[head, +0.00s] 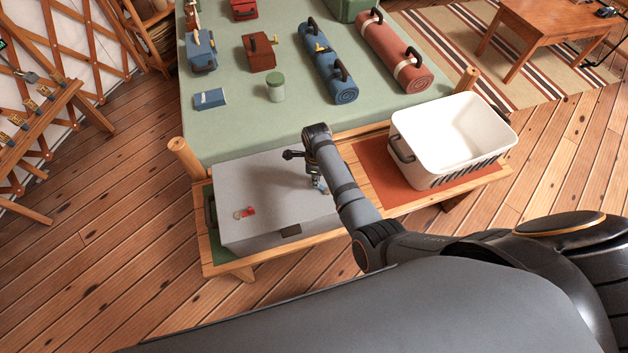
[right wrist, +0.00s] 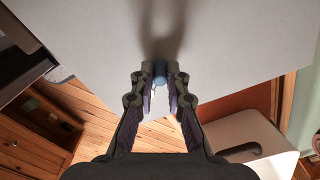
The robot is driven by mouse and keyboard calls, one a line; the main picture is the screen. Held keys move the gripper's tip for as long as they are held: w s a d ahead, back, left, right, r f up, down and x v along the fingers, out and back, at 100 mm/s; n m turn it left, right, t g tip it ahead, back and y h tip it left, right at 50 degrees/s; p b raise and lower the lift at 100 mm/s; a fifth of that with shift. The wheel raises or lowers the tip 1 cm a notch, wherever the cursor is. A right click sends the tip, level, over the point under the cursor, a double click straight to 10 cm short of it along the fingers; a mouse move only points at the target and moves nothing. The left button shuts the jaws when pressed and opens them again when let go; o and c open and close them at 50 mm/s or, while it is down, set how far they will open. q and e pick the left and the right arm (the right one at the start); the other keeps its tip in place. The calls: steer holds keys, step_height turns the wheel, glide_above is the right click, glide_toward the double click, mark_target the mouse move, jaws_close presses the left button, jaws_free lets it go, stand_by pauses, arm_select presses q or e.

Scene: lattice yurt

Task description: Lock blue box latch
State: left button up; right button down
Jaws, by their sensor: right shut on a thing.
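A grey box (head: 265,190) sits on the wooden bench with its light lid down. Its lid also fills the upper part of the right wrist view (right wrist: 230,40). A small blue latch (head: 323,188) is at the lid's right front part. My right gripper (head: 315,181) reaches down over the lid and is shut on the blue latch, which shows between its fingertips (right wrist: 160,78) in the right wrist view (right wrist: 160,67). The fingers partly hide the latch, so its angle is unclear. A red latch (head: 246,212) lies on the lid's left front part. My left gripper is not in view.
A white open bin (head: 455,125) stands on a red mat (head: 372,165) right of the box. Behind is a green-covered bed (head: 225,125) with rolled bundles, a jar (head: 276,88) and small boxes.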

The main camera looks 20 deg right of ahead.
stand_by(0.5)
steer(key=shift+s+a+r+p, duration=0.1)
steer(key=shift+s+a+p, duration=0.25)
steer(key=shift+p, duration=0.3)
steer(key=shift+s+a, duration=0.2)
steer(key=shift+s, duration=0.05)
steer(key=shift+s+a+p, duration=0.15)
steer(key=shift+s+p, duration=0.25)
steer(key=shift+p, duration=0.3)
steer(key=shift+s, duration=0.25)
steer(key=shift+s+a, duration=0.15)
